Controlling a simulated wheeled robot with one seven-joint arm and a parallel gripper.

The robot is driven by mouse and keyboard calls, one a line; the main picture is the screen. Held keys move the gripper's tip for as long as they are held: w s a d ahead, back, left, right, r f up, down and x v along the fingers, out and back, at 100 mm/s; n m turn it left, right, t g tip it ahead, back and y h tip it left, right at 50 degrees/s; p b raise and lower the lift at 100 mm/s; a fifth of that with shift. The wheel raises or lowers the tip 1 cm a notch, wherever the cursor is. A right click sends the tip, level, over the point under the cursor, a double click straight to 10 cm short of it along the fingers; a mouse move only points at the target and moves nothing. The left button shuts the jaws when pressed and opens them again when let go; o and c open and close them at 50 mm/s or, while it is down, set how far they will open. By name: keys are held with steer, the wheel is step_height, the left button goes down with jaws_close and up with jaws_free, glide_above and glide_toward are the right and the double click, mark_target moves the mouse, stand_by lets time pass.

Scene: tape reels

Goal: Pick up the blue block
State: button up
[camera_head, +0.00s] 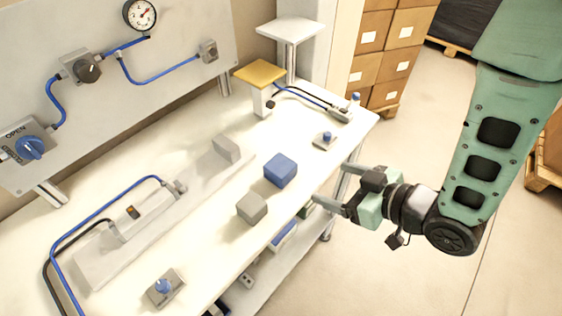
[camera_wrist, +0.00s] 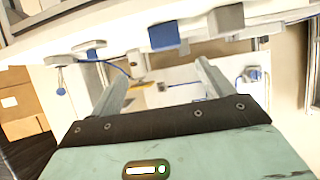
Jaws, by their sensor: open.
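The blue block (camera_head: 280,170) sits on the white workbench (camera_head: 200,255), near its front edge and right of the middle. In the wrist view the blue block (camera_wrist: 164,36) shows at the top, beyond the fingers. My gripper (camera_head: 328,186) is to the right of the block, apart from it, over the bench's front edge. Its two fingers stand apart with nothing between them. The fingers of my gripper (camera_wrist: 160,80) also show spread in the wrist view.
A grey block (camera_head: 252,208) lies close to the blue one, at its lower left. Another grey block (camera_head: 226,148) stands farther back. A small switch box (camera_head: 325,141) and a yellow-topped stand (camera_head: 260,75) are toward the right end. Stacked cartons (camera_head: 385,55) stand behind.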

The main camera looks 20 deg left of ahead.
steer(key=y+b, duration=0.1)
steer(key=b, duration=0.8)
glide_toward(275, 164)
steer(key=x, duration=1.1)
steer(key=shift+w+d+f, duration=0.25)
steer(key=shift+d+f, duration=0.05)
steer(key=shift+f, duration=0.1)
steer(key=shift+p, duration=0.3)
steer(key=c, duration=1.2)
